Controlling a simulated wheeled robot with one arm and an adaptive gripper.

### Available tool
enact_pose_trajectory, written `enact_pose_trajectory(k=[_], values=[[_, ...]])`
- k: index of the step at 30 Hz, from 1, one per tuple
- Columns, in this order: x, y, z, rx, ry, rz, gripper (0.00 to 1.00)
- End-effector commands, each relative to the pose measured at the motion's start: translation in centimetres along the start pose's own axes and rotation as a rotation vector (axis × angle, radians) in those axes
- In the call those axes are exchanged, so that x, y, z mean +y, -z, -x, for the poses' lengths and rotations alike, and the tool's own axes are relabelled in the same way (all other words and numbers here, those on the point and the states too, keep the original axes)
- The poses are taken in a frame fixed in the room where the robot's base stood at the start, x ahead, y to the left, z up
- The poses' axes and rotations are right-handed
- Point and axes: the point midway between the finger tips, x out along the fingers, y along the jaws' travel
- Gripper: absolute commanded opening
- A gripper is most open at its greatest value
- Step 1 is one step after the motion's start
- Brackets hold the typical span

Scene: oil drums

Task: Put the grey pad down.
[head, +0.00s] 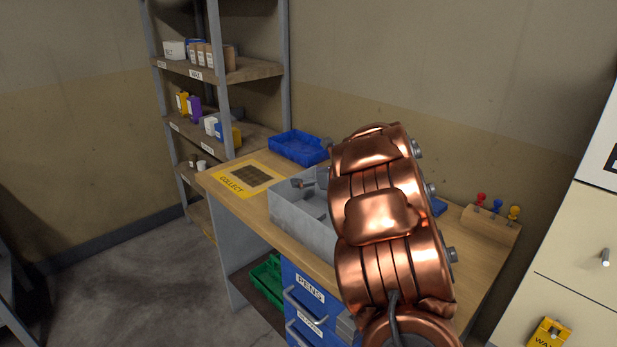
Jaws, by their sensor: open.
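My copper-coloured arm (378,215) fills the middle of the head view and hides much of the desk. A small dark grey part, which looks like a fingertip of my gripper (303,184), shows just left of the arm, over the grey open box (290,217). The rest of the gripper is hidden behind the arm. I see no grey pad that I can make out for sure; it may be hidden behind the arm or in the box.
The wooden desk (485,250) carries a yellow COLLECT mat (231,185), a blue tray (297,147) and a wooden block with coloured pegs (489,222). The mat looks empty. Loaded shelves (255,69) stand behind left. A pale cabinet (583,270) stands at right.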

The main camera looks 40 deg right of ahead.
Motion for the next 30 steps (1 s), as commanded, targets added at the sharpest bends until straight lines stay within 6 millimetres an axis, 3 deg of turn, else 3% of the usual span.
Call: enact_pose_trajectory(k=[21, 30], values=[[-0.1, 0.1, 9.8, 0.0, 0.005, 0.001, 0.92], [0.0, 0.0, 11.9, 0.0, 0.0, 0.002, 0.92]])
